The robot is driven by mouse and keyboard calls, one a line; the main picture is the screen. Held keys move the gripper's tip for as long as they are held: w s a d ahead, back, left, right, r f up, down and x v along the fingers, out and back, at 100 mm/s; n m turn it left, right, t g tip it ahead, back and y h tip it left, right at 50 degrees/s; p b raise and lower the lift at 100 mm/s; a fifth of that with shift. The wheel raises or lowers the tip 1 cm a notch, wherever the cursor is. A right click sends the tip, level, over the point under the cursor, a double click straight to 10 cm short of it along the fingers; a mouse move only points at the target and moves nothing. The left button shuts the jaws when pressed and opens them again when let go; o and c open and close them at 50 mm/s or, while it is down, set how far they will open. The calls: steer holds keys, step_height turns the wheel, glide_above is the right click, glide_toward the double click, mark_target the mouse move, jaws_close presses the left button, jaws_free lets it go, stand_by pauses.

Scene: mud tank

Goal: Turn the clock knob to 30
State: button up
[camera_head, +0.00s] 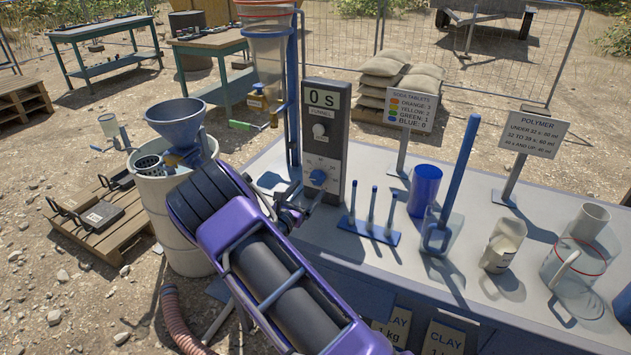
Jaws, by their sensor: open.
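The clock is a grey upright panel (338,125) at the left part of the table, with a display reading "0 S". A white knob (319,130) sits below the display. Lower down is a blue knob (318,177) with small dial marks around it, too small to read. My gripper (308,201) is open, just below and left of the blue knob, at the foot of the panel. My purple arm covers part of the table in front of it. I cannot tell whether the fingers touch the knob.
A blue stand with a clear funnel (270,65) rises left of the clock. A blue rack with three pegs (369,231), a blue cup (425,190) and clear jugs (585,265) stand to the right. A white barrel (180,215) with a blue funnel is at left.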

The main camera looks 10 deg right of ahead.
mark_target(316, 181)
steer(key=x, duration=0.5)
steer(key=shift+w+d, duration=0.2)
steer(key=shift+w, duration=0.1)
jaws_close()
